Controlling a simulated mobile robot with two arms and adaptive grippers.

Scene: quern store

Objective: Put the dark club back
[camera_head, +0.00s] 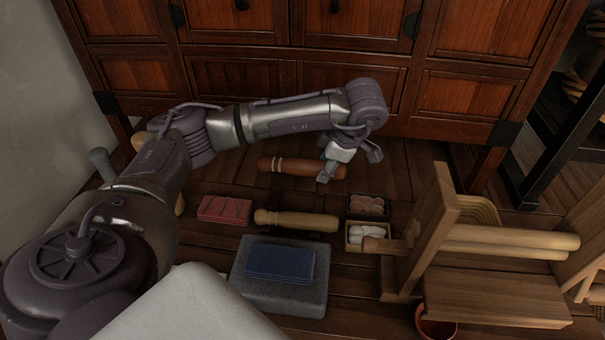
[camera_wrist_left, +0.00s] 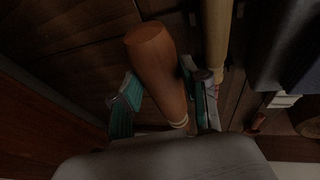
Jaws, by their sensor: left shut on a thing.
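The dark club (camera_head: 286,167), reddish brown with pale rings near its left end, lies crosswise in front of the cabinet in the head view. My left gripper (camera_head: 343,164) is at the club's thick right end, shut on it. In the left wrist view the dark club (camera_wrist_left: 152,62) passes between the green-padded fingers of my left gripper (camera_wrist_left: 160,98), its flat end free. I cannot tell whether the club is clear of the floor. A pale club (camera_head: 297,221) lies nearer, roughly parallel; it also shows in the left wrist view (camera_wrist_left: 217,35). My right gripper is not in view.
A red block (camera_head: 224,209) lies left of the pale club. Nearer is a grey slab (camera_head: 303,296) with a blue block (camera_head: 281,262). Small boxes (camera_head: 368,205) and a wooden rack (camera_head: 433,225) stand to the right. The cabinet (camera_head: 470,92) closes off the back.

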